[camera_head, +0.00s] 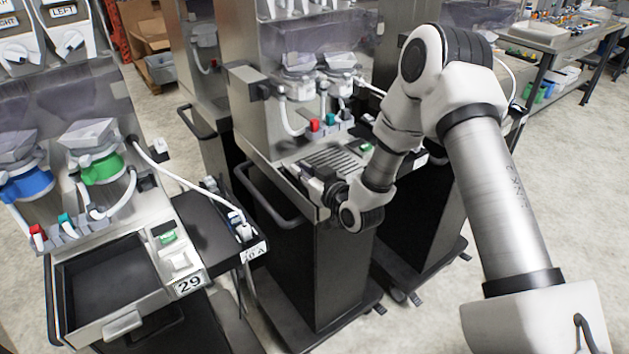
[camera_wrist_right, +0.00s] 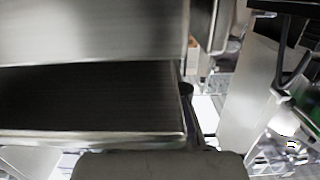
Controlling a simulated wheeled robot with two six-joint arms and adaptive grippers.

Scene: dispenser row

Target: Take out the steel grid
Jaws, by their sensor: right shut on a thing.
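The steel grid (camera_head: 340,158) is a slatted metal plate at the front of the middle dispenser (camera_head: 285,150). My right gripper (camera_head: 318,184) is at the grid's front left edge and is shut on it. My arm hides part of the grid's right side. In the right wrist view, a grey part of my gripper (camera_wrist_right: 160,166) shows at the bottom, close to steel surfaces with a dark gap between them. I cannot tell there whether the grid is clear of its tray. My left gripper is not in view.
The left dispenser, labelled 29 (camera_head: 189,285), has an open dark tray (camera_head: 105,280) with no grid in it. A black side shelf (camera_head: 205,228) with a white hose stands between the two machines. Red and blue taps (camera_head: 325,124) sit just behind the grid. Floor at the right is free.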

